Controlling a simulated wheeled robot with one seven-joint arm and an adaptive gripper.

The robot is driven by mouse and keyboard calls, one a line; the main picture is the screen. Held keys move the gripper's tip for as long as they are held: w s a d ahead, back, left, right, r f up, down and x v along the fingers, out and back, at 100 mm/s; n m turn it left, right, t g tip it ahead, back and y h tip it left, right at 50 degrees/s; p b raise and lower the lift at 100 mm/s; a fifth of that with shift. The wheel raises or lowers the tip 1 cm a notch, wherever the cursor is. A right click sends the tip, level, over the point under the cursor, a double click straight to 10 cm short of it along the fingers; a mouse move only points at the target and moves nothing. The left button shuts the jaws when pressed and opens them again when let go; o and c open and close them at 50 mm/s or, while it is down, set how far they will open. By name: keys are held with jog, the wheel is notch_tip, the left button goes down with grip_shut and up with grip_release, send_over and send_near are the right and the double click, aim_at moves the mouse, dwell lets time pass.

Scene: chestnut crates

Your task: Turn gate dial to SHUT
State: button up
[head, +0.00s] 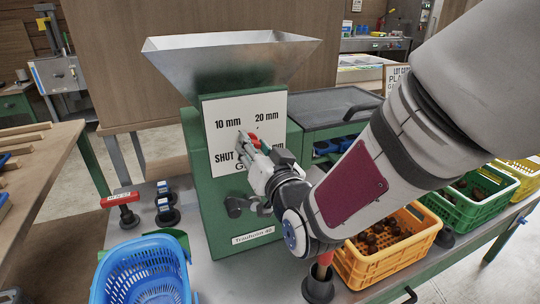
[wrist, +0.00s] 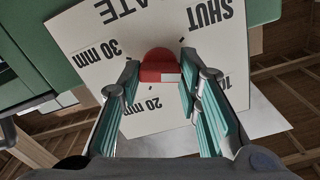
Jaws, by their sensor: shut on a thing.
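The red gate dial (wrist: 158,60) is between the two fingers of my gripper (wrist: 157,80) in the wrist view, and the gripper is shut on it. A white patch shows on the dial's near face; I cannot tell which mark the dial points to. The dial plate (wrist: 85,30) appears upside down there, with SHUT at upper right and 30 mm at left. In the head view the white plate (head: 222,108) is on the front of the green machine (head: 200,165). My gripper (head: 250,143) covers much of the plate, and only a little red of the dial shows.
A metal hopper (head: 225,65) tops the machine. A blue basket (head: 140,290), a red-handled stamp (head: 121,198) and dark stamps (head: 166,212) stand at left. An orange crate (head: 385,265) and a green crate (head: 470,225) of chestnuts stand at right, beneath my arm.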

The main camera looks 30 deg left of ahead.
jog(key=n+b, duration=1)
jog(key=shift+b, duration=0.35)
dwell(0.3)
jog(key=o, duration=1.1)
jog(key=shift+o, duration=0.2)
jog(key=shift+s, duration=0.15)
jog(key=v, duration=1.1)
jog(key=shift+s+d, duration=0.2)
jog(key=shift+d, duration=0.15)
